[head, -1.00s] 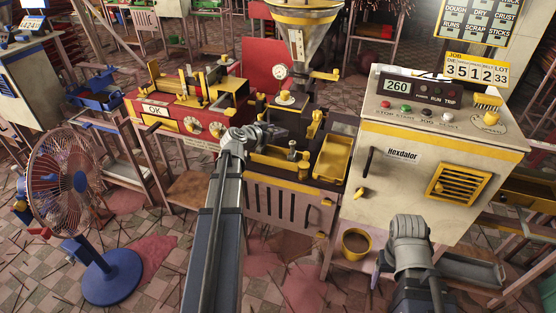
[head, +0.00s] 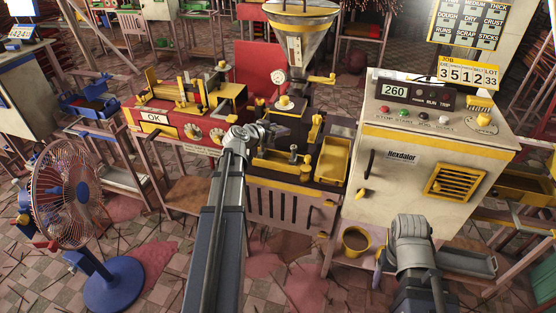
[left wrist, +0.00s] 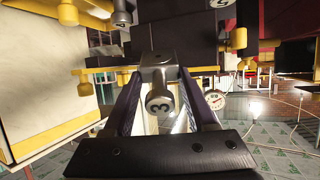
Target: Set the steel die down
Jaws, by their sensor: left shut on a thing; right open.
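The steel die (left wrist: 160,88) is a small grey cylinder with a wider head marked 3, seen in the left wrist view. My left gripper (left wrist: 158,80) is shut on it, with a dark finger on each side. In the head view my left gripper (head: 268,131) is over the left part of the bench with the yellow-edged trough (head: 285,168), below the hopper; the die cannot be made out there. Two similar steel pieces, one of them here (left wrist: 122,14), show at the top of the left wrist view. My right gripper (head: 379,262) is mostly hidden by its arm; it is open, low beside the yellow mug.
A steel post (head: 293,152) stands in the trough, beside a yellow tray (head: 333,160). The red OK machine (head: 170,122) stands left, the Hexdalor cabinet (head: 410,180) right. A hopper (head: 303,35) hangs above. The yellow mug (head: 355,241) sits on a low shelf; a fan (head: 70,190) stands front left.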

